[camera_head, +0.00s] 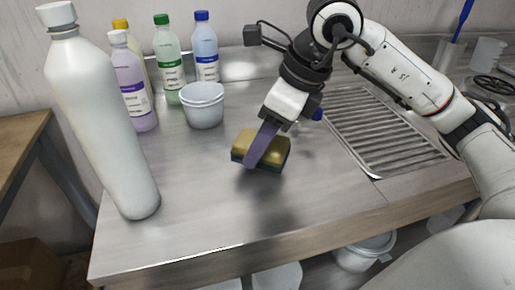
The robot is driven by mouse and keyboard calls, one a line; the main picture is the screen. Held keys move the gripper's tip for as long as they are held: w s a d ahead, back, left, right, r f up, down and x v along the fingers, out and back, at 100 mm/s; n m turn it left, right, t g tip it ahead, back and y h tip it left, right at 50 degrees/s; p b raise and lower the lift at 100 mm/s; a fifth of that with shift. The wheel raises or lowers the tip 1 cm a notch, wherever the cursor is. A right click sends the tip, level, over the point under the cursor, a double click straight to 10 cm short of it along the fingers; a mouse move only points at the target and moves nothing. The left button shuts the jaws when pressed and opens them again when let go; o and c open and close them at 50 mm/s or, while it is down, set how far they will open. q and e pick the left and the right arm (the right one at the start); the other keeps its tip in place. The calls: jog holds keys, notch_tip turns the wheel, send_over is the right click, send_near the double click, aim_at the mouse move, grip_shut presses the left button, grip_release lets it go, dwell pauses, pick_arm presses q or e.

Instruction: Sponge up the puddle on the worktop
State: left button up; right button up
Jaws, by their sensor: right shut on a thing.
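A sponge (274,144) with a yellow top and a dark bottom is at the middle of the grey worktop (215,215). My right gripper (257,152) comes down from above right and is shut on the sponge; one purple finger lies across its near side. I cannot tell whether the sponge touches the worktop or is just above it. No clear puddle edge shows; a darker patch below the sponge may be shadow or wet. My left gripper is not in view.
A tall white bottle (97,115) stands at the near left. Stacked white tubs (203,108) and several bottles, including a green-capped one (168,62), stand behind. A ridged drainboard (385,135) lies at right. The worktop's front is clear.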

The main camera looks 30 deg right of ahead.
notch_tip(320, 180, up, 5)
jog(key=p, duration=0.2)
jog(key=shift+f+p, duration=0.2)
jog(key=shift+p, duration=0.2)
jog(key=shift+r, duration=0.2)
